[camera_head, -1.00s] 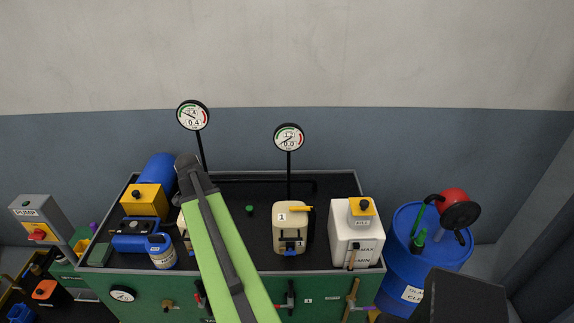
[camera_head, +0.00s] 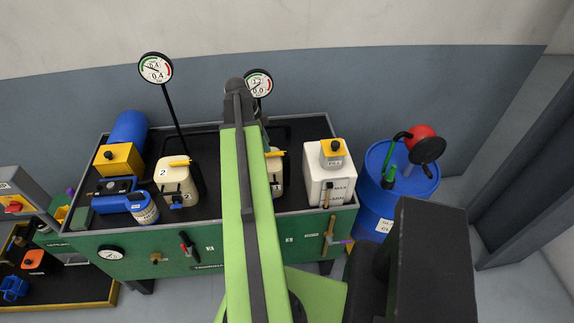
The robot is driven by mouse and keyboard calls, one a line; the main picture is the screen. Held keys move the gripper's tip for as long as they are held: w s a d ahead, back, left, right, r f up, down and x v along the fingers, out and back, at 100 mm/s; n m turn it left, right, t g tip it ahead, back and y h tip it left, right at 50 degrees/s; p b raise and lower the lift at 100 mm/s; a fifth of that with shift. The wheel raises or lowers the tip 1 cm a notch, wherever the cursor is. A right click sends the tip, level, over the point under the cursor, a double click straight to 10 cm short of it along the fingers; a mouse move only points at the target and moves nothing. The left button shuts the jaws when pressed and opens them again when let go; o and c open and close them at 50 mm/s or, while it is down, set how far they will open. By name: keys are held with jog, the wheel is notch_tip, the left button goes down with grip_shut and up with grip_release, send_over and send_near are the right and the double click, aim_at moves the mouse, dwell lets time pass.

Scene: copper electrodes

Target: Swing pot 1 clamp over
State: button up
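Pot 1 (camera_head: 277,180), a cream container on the bench's dark top, is mostly hidden behind my green arm. Only its right edge shows. The tip of a yellow lever (camera_head: 276,154) sticks out to the right at its top. Its clamp and number label are covered or cannot be made out. Pot 2 (camera_head: 171,174), a like cream container with a yellow lever (camera_head: 179,163) on top and a blue part low on its front, stands to the left in full view. My arm rises up the middle of the picture. My gripper cannot be seen.
A white tank (camera_head: 317,187) with a yellow-topped box stands right of pot 1. A blue drum (camera_head: 375,205) with a red-and-black item is farther right. Two gauges (camera_head: 155,69) stand on posts behind. The green bench (camera_head: 170,240) has handles along its front.

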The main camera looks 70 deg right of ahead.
aim_at(276, 154)
jog(key=b+x, duration=0.2)
jog(key=x, duration=0.1)
jog(key=b+x, duration=0.1)
jog(key=shift+w+f+b, duration=0.15)
jog(key=shift+f+b, duration=0.2)
jog(key=shift+f, duration=0.1)
jog(key=shift+r, duration=0.15)
jog(key=shift+s+d+f, duration=0.1)
jog(key=shift+s+f, duration=0.15)
jog(key=shift+f, duration=0.05)
grip_shut()
